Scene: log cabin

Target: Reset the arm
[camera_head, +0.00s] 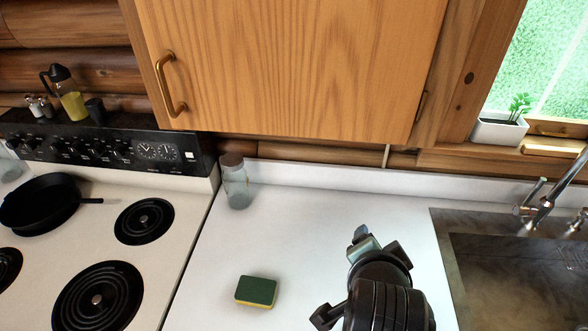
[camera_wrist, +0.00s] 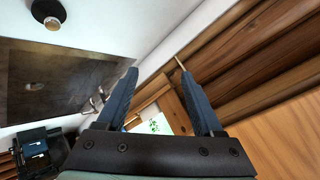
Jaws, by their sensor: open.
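My gripper (camera_wrist: 160,75) is open in the wrist view, with its two dark fingers apart and nothing between them. In the head view my dark arm reaches up from the bottom edge, and the gripper end (camera_head: 364,243) is over the white counter (camera_head: 310,215), left of the sink. Its fingers are mostly hidden there by my own wrist. I cannot tell its exact height above the counter.
A green and yellow sponge (camera_head: 256,291) and a glass jar (camera_head: 236,183) stand on the counter. The stove (camera_head: 185,215) with a black pan (camera_head: 42,202) is left, the sink (camera_head: 520,275) and faucet (camera_head: 545,200) right. A wooden cabinet (camera_head: 290,65) hangs above.

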